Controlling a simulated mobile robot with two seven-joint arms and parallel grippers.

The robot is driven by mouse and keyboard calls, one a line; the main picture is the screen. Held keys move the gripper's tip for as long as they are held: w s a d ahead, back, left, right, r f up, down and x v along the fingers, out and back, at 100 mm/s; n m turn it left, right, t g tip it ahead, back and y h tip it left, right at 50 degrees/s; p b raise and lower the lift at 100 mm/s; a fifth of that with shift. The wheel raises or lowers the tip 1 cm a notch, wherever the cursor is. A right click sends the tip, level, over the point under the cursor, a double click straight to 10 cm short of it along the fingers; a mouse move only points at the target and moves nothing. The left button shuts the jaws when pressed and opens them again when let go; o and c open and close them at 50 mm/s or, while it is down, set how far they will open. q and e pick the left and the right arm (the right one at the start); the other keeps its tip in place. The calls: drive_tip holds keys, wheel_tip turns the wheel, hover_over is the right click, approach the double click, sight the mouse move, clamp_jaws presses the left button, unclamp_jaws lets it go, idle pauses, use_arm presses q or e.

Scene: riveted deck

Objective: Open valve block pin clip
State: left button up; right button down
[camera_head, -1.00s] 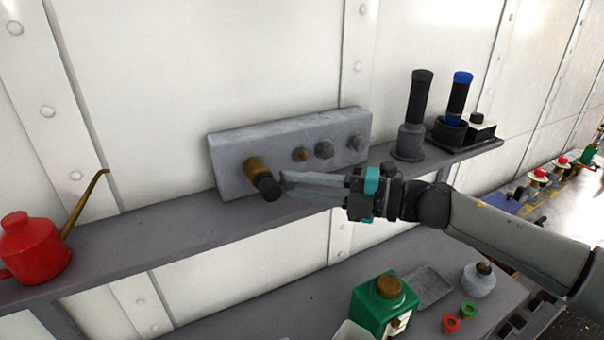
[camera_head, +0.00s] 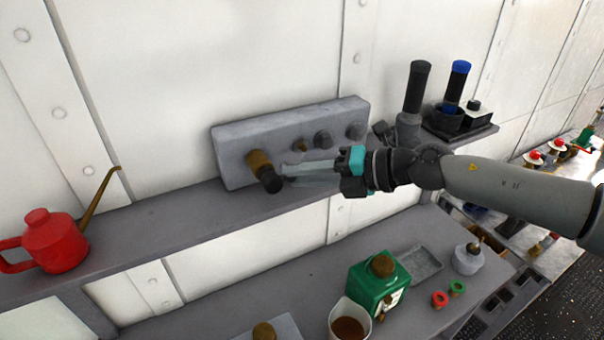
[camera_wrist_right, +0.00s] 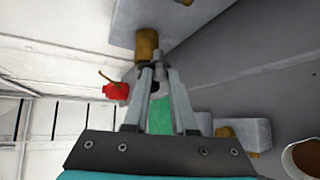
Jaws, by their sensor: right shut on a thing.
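The grey valve block (camera_head: 235,145) stands on the shelf against the wall. A brass fitting (camera_head: 258,160) with a black end (camera_head: 271,183) juts from its left part; several smaller knobs sit to the right. My right gripper (camera_head: 286,173) reaches in from the right, its fingertips at the black end. In the right wrist view, the gripper's fingers (camera_wrist_right: 160,72) close around the dark end, just below the brass fitting (camera_wrist_right: 146,42). The fingers partly hide the grip. I cannot make out a separate clip. My left gripper is not in view.
A red oil can (camera_head: 55,240) stands left on the shelf (camera_head: 150,225). Black and blue-topped handles (camera_head: 417,88) stand at the shelf's right end. A green canister (camera_head: 375,285) and a cup (camera_head: 349,318) are on the lower bench.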

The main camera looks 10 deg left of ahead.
drive_tip(key=c, duration=0.7)
unclamp_jaws()
drive_tip(key=shift+c, duration=0.2)
drive_tip(key=shift+d, duration=0.15)
drive_tip(key=b+v, duration=0.4)
drive_tip(key=v, duration=1.1)
drive_tip(key=shift+r, duration=0.15)
